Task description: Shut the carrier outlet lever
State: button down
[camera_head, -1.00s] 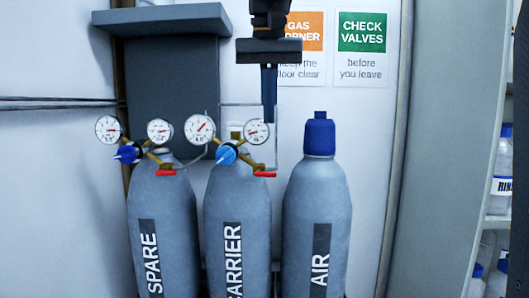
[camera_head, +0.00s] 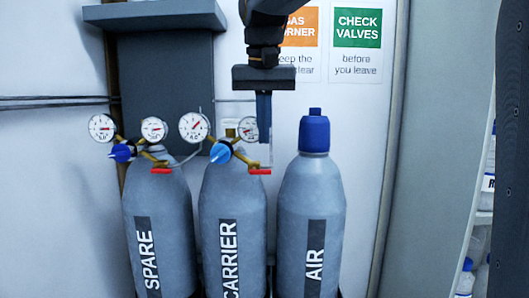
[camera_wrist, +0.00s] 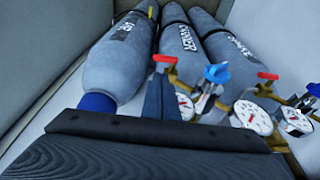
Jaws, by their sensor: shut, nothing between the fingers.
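The carrier cylinder (camera_head: 222,205) is the grey middle one of three. Its red outlet lever (camera_head: 259,171) lies crosswise at the right end of the brass regulator in the head view. The lever also shows in the wrist view (camera_wrist: 165,59), just beyond the fingertips. My gripper (camera_head: 264,138) is shut and empty, pointing down above the lever, with its fingers in front of the right carrier gauge's edge. In the wrist view its fingers (camera_wrist: 162,88) reach close to the lever; I cannot tell whether they touch it. The carrier's blue knob (camera_wrist: 217,73) stands beside it.
The spare cylinder (camera_head: 170,205), with its own gauges and red lever (camera_head: 161,170), stands to the left. The air cylinder (camera_head: 320,205) with a blue cap (camera_head: 314,132) stands close on the right. A grey shelf (camera_head: 155,16) juts out above left.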

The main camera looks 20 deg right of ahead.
aim_at(260, 172)
notch_tip(260, 172, down, 6)
jog(key=p, duration=0.1)
jog(key=shift+w+p, duration=0.3)
jog(key=shift+p, duration=0.05)
jog(key=shift+d+f, duration=0.15)
jog(key=shift+d, duration=0.05)
